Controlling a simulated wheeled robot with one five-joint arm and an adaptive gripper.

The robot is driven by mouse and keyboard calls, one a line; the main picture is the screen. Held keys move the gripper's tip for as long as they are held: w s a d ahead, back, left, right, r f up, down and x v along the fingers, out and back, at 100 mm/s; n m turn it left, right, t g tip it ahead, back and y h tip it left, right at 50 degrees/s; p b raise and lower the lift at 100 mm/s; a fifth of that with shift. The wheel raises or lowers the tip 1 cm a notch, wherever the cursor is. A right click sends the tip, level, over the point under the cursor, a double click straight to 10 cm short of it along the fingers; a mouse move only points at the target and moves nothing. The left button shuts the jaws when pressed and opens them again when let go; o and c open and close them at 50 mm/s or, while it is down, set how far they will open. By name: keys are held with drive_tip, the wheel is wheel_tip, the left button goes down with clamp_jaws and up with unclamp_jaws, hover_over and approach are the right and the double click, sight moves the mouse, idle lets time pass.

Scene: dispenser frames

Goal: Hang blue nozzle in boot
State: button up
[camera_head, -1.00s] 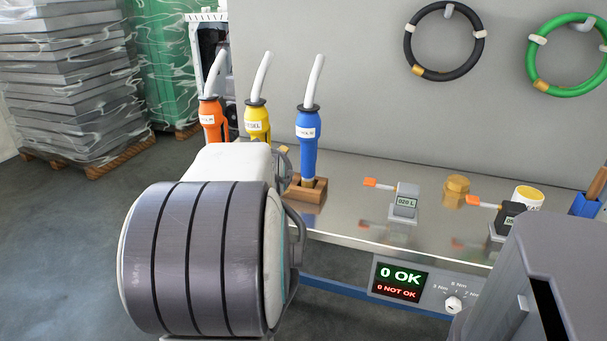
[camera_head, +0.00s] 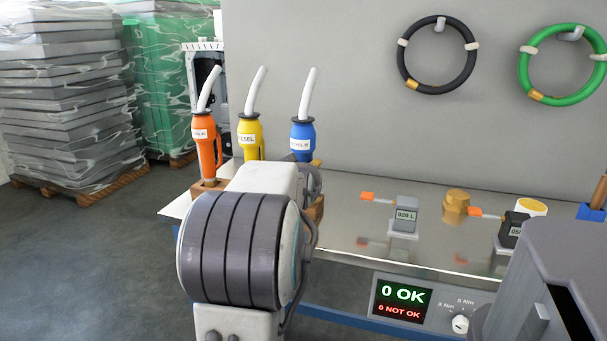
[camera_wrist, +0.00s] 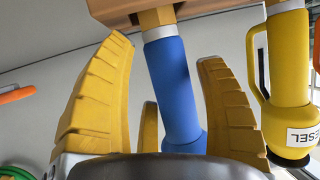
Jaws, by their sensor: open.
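The blue nozzle (camera_head: 303,135) stands upright with its white spout up, behind my arm. Its lower part is hidden in the head view. The gripper is open, with a gap on each side of the nozzle. The nozzle's collar end meets a wooden boot block (camera_wrist: 156,18). The block (camera_head: 316,209) shows only partly beside my arm in the head view; how deep the nozzle sits is hidden.
The yellow nozzle (camera_head: 250,137) stands close to the left, and the orange nozzle (camera_head: 204,137) beyond it. The metal bench (camera_head: 345,225) holds a grey meter (camera_head: 404,215) and a brass fitting (camera_head: 456,203) on the right. Bare bench lies between the boots and the meter.

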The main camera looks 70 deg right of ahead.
drive_tip(key=shift+w+d+f, duration=0.15)
drive_tip(key=shift+d+f, duration=0.05)
drive_tip(key=shift+d, duration=0.35)
drive_tip(key=shift+c, duration=0.3)
drive_tip(key=c, duration=0.9)
drive_tip(key=shift+r, duration=0.2)
drive_tip(key=shift+c, duration=0.5)
